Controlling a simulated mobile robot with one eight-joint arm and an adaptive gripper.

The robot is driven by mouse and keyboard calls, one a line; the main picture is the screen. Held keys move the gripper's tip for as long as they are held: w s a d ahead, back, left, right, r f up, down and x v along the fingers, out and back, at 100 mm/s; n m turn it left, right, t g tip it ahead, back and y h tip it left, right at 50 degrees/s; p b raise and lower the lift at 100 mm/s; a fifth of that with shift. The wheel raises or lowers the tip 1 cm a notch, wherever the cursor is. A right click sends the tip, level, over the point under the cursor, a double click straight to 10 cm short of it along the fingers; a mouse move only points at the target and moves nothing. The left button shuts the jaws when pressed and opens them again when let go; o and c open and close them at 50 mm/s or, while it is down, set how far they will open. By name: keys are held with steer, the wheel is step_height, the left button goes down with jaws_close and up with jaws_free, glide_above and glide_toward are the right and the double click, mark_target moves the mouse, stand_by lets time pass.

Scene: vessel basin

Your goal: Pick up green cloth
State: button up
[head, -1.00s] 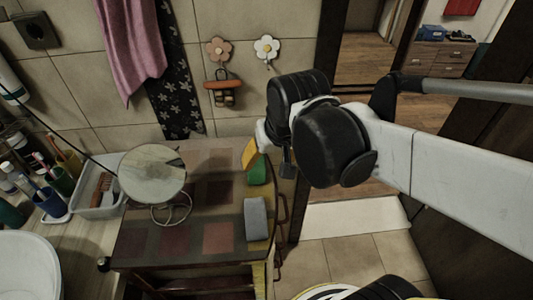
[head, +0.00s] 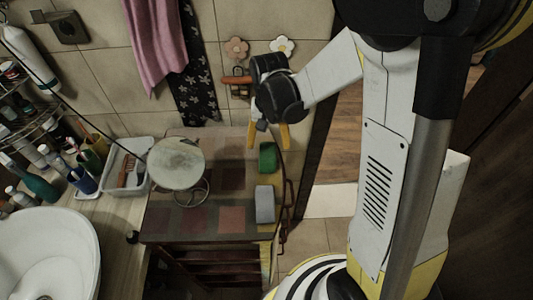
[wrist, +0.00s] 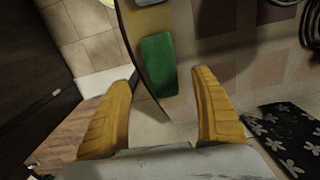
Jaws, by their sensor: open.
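The green cloth (head: 268,156) is a small folded block on the right edge of the cabinet top (head: 232,220) in the head view. In the wrist view, the green cloth (wrist: 158,65) lies ahead of the fingers, roughly between their lines. My gripper (head: 268,137) is at the wall end of the cabinet, close to the cloth in the picture. In the wrist view, my gripper (wrist: 163,80) has its two yellow fingers wide apart with nothing held. The gap in height between fingers and cloth is hard to judge.
A grey block (head: 264,204) lies just nearer on the same edge. A round mirror (head: 176,163) on a wire stand is to the left. Patterned dark fabric (head: 197,85) and a pink towel (head: 153,45) hang on the wall. A white basin (head: 45,255) is at lower left.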

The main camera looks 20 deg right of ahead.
mark_target(268, 153)
step_height(268, 153, down, 6)
steer(key=shift+a+r+b, duration=0.1)
steer(key=shift+b, duration=0.75)
steer(key=c, duration=1.1)
